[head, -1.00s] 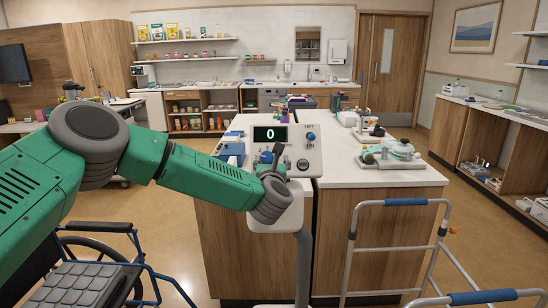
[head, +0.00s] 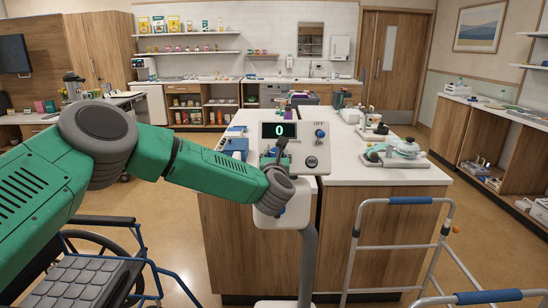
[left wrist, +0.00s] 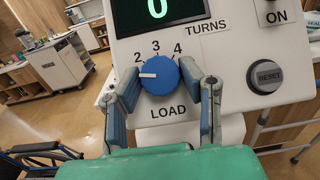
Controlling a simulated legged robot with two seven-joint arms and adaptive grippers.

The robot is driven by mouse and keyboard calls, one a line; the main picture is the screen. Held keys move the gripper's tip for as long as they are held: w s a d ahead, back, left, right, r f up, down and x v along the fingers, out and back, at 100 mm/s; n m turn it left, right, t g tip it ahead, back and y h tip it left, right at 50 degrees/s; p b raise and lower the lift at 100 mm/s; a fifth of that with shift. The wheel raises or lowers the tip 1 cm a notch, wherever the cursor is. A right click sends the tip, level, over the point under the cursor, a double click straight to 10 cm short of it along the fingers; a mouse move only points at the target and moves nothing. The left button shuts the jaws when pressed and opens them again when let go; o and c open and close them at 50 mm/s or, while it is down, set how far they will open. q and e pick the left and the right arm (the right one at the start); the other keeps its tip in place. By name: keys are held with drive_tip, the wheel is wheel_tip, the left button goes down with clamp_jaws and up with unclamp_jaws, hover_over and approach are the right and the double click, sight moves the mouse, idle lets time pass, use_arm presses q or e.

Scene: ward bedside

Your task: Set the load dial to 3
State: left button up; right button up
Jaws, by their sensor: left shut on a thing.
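The blue load dial (left wrist: 160,82) is on a white panel (left wrist: 233,45), above the word LOAD. Its white pointer points left, a little below the printed 2; the 3 and 4 are above and to the right. A 1 is not visible. My left gripper (left wrist: 165,88) has one finger on each side of the dial and is shut on it. In the head view my left gripper (head: 274,158) is at the panel's lower left and covers most of the dial. The display (head: 279,130) reads 0. My right gripper is not in view.
Behind the panel is a white counter (head: 370,178) with devices. A walker (head: 408,201) stands at the right and a wheelchair (head: 95,272) at the lower left.

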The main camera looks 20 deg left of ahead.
use_arm(q)
drive_tip(key=shift+f+m+h+b, duration=0.1)
drive_tip(key=shift+m+h+b, duration=0.3)
drive_tip(key=shift+m+b, duration=0.3)
drive_tip(key=shift+m+h+b, duration=0.55)
drive_tip(key=shift+m+h, duration=0.15)
drive_tip(key=shift+m, duration=0.4)
drive_tip(key=m+h, duration=0.1)
drive_tip(key=m+h+b, duration=0.1)
drive_tip(key=m, duration=0.1)
drive_tip(key=shift+a+m+b, duration=0.25)
drive_tip(key=shift+m+b, duration=0.05)
drive_tip(key=m+g+h, duration=0.1)
drive_tip(key=m+h, duration=0.1)
drive_tip(key=m, duration=0.1)
drive_tip(key=shift+m+b, duration=0.3)
drive_tip(key=shift+r+m+g+h, duration=0.25)
drive_tip(key=shift+m+g+h, duration=0.15)
drive_tip(key=shift+m+h, duration=0.6)
drive_tip(key=shift+m+g+h+p, duration=0.3)
drive_tip(key=shift+m+g+p, duration=0.15)
drive_tip(key=shift+m, duration=0.65)
drive_tip(key=m+g+p, duration=0.1)
drive_tip(key=m+p, duration=0.1)
drive_tip(key=m, duration=0.1)
drive_tip(key=shift+r+g+h, duration=0.1)
drive_tip(key=shift+g+h, duration=0.25)
drive_tip(key=shift+h, duration=0.05)
drive_tip(key=shift+m+g+p, duration=0.4)
drive_tip(key=shift+m, duration=0.3)
